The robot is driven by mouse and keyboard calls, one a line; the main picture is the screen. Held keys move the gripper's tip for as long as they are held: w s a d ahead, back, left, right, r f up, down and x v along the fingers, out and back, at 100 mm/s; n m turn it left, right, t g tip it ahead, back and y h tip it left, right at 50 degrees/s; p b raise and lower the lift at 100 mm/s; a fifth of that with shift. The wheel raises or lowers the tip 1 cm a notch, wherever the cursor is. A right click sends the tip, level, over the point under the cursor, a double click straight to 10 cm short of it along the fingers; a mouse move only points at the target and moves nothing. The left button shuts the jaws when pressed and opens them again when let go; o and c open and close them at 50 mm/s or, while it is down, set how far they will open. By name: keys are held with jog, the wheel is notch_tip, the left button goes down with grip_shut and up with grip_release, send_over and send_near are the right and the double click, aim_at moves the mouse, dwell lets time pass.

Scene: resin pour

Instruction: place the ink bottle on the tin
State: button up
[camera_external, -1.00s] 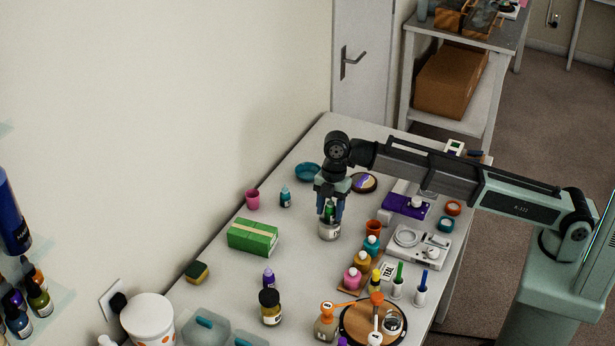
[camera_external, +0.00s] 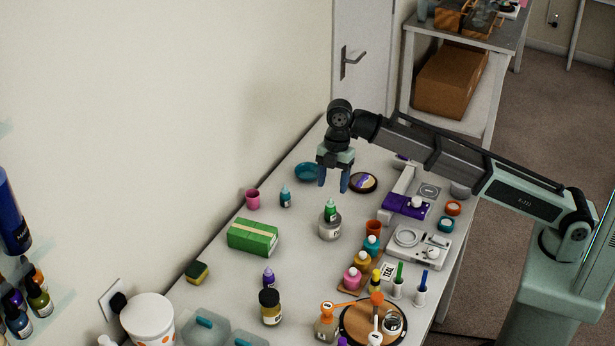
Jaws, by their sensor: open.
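A small ink bottle with a green cap (camera_external: 331,208) stands upright on top of the round grey-white tin (camera_external: 330,230) near the middle of the table. My gripper (camera_external: 333,187) is open and empty, with its blue fingers pointing down. In the picture it shows just above the bottle, apart from it. The bottle's whole height shows, and nothing covers the tin's front.
A green box (camera_external: 253,237) lies left of the tin. A small teal bottle (camera_external: 285,198), a pink cup (camera_external: 252,199) and a teal bowl (camera_external: 307,172) stand behind it.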

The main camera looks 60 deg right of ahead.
jog(key=shift+d+r, duration=0.2)
jog(key=shift+r, duration=1.35)
